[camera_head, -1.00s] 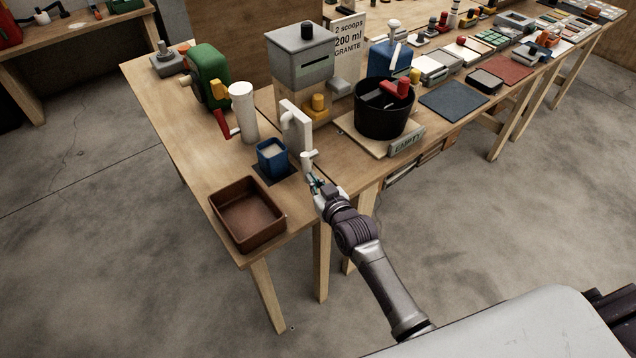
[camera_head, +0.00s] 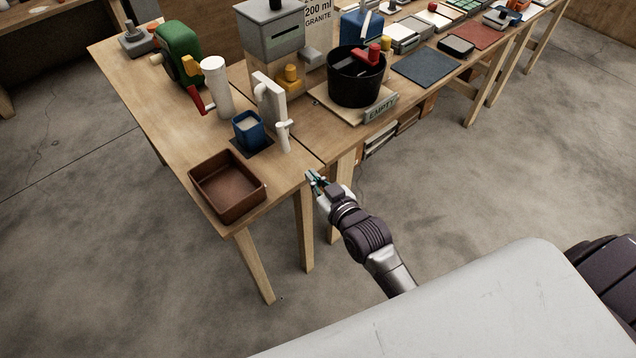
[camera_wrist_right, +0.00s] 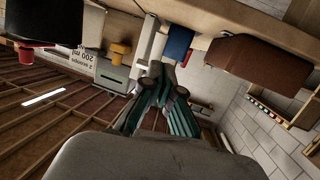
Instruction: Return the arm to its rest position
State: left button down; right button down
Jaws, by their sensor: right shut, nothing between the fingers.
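My right gripper (camera_head: 315,181) is shut and empty, just off the near edge of the wooden bench (camera_head: 183,125). In the right wrist view its fingers (camera_wrist_right: 164,92) show close together in front of the bench things. A white dispenser (camera_head: 269,100) with a white lever (camera_head: 284,136) stands on the bench beyond the gripper; the lever is apart from the fingers. A blue cup (camera_head: 248,133) with pale contents stands beside it on a dark pad. My left gripper is not in view.
A brown tray (camera_head: 205,207) sits at the bench's near corner. A black pot (camera_head: 355,92) stands on a board with an "EMPTY" sign (camera_head: 381,108). A grey box machine (camera_head: 270,32) stands behind. Open floor (camera_head: 480,190) lies to the right of the bench.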

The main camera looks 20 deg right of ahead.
jog(key=s+d+f+g, duration=0.15)
jog(key=s+f, duration=0.35)
jog(key=f, duration=0.5)
jog(key=s+a+f+g+h, duration=0.1)
jog(key=s+f+g, duration=0.3)
jog(key=f, duration=0.6)
jog(key=s+d+f+g, duration=0.1)
jog(key=s+f+g, duration=0.1)
jog(key=s+f, duration=0.65)
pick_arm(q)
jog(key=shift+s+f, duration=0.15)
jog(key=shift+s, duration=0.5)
pick_arm(e)
jog(key=s+d+f+g, duration=0.1)
jog(key=s+f+g, duration=0.1)
jog(key=s+f, duration=0.3)
jog(key=s+d+f+g, duration=0.1)
jog(key=s+f, duration=0.5)
jog(key=s, duration=0.6)
jog(key=s+d+f+g+h, duration=0.1)
jog(key=s+d+f+g, duration=0.1)
jog(key=s+f, duration=0.3)
jog(key=s+g, duration=0.1)
jog(key=s, duration=0.3)
jog(key=shift+s+f+g, duration=0.2)
jog(key=shift+f+g, duration=0.05)
jog(key=shift+g, duration=0.1)
